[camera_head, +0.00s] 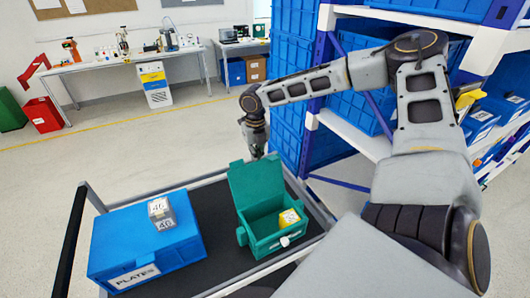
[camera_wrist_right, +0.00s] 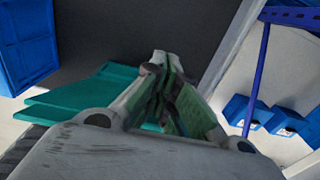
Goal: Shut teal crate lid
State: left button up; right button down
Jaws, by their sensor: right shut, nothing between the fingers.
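The teal crate (camera_head: 268,243) stands on the cart's dark top in the head view. Its lid (camera_head: 255,184) is open and stands up at the far side of the crate. A yellow item (camera_head: 288,218) with a white label lies inside. My right gripper (camera_head: 257,155) points down just behind the lid's top edge, with its fingers shut and empty. In the right wrist view the shut fingers (camera_wrist_right: 161,62) show beside teal panels (camera_wrist_right: 92,92). I cannot tell whether they touch the lid. My left gripper is not in view.
A blue PLATES box (camera_head: 148,247) with a grey block marked 46 (camera_head: 161,213) on top stands left of the crate. A shelf with blue bins (camera_head: 352,92) rises behind and to the right. A bare strip of cart top (camera_head: 214,215) lies between the boxes.

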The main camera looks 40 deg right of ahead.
aim_at(262, 164)
jog(key=shift+s+r, duration=0.1)
jog(key=shift+s+a+r+p, duration=0.15)
jog(key=shift+s+a+p, duration=0.15)
jog(key=shift+s+p, duration=0.5)
jog(key=shift+s+a+r+p, duration=0.1)
jog(key=shift+s+a+p, duration=0.2)
jog(key=shift+s+p, duration=0.5)
jog(key=shift+s+a+r+p, duration=0.15)
jog(key=shift+s+a+p, duration=0.15)
jog(key=shift+s+p, duration=0.5)
jog(key=shift+s+a+r+p, duration=0.15)
jog(key=shift+s+p, duration=0.5)
jog(key=shift+s, duration=0.05)
jog(key=shift+s+a+r+p, duration=0.1)
jog(key=shift+s+p, duration=0.5)
jog(key=shift+s, duration=0.05)
jog(key=shift+s+p, duration=0.45)
jog(key=shift+s, duration=0.2)
jog(key=shift+r, duration=0.15)
jog(key=shift+r+p, duration=0.5)
jog(key=shift+r, duration=2.35)
